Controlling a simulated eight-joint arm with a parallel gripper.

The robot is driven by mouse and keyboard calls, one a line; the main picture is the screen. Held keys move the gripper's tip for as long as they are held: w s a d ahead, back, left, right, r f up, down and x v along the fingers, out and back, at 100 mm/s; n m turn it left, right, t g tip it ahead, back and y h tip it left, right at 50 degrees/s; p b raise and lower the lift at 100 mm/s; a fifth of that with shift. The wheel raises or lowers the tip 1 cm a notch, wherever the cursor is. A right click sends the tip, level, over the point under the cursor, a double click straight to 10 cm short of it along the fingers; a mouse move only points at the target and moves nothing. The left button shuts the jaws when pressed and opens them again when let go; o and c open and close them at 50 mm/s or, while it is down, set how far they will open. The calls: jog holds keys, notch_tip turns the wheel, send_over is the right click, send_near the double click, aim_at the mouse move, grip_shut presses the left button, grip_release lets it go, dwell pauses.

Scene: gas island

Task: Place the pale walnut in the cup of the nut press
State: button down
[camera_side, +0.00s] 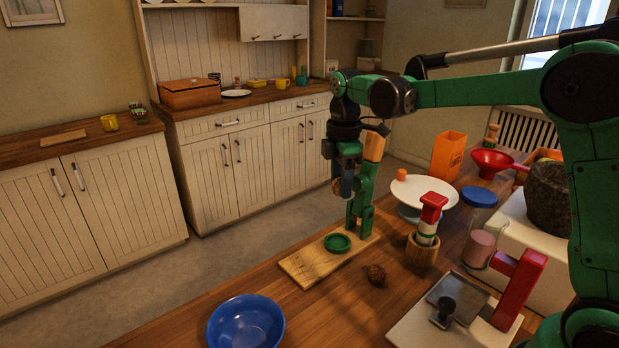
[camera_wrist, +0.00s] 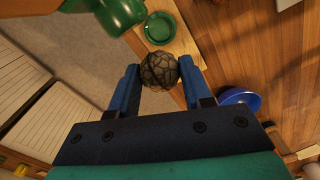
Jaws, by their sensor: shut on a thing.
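My gripper (camera_side: 344,184) is shut on a walnut (camera_wrist: 159,69), which sits between the two blue fingertips in the wrist view. It looks greyish-tan with dark veins there, and only a small part shows in the side view (camera_side: 336,187). The nut press has a wooden base board (camera_side: 305,262), a green upright (camera_side: 360,212) and a round green cup (camera_side: 337,242). The cup looks empty. My gripper holds the walnut above the cup's height, beside the upright. In the wrist view the cup (camera_wrist: 160,28) lies just beyond the walnut. A darker brown walnut (camera_side: 376,275) lies on the table.
A blue bowl (camera_side: 246,322) stands at the table's front. A white cake stand (camera_side: 424,191), orange box (camera_side: 448,156) and red funnel (camera_side: 491,161) are behind. A red-handled device (camera_side: 518,288) stands at front right.

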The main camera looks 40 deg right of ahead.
aim_at(337, 243)
notch_tip(337, 243, down, 11)
jog(key=shift+f, duration=0.2)
jog(key=shift+f, duration=0.25)
jog(key=shift+f, duration=0.35)
jog(key=shift+c, duration=1.9)
grip_release()
notch_tip(337, 243, up, 12)
jog(key=shift+r, duration=0.15)
jog(key=shift+s+a+r, duration=0.1)
jog(key=shift+s+r, duration=0.05)
jog(key=shift+r, duration=0.4)
jog(key=s+a+m+t, duration=0.5)
jog(key=s+m+t, duration=0.2)
jog(key=s+m, duration=0.5)
jog(key=shift+a+f+m, duration=0.15)
jog(key=shift+f+m, duration=0.2)
jog(key=shift+m, duration=0.35)
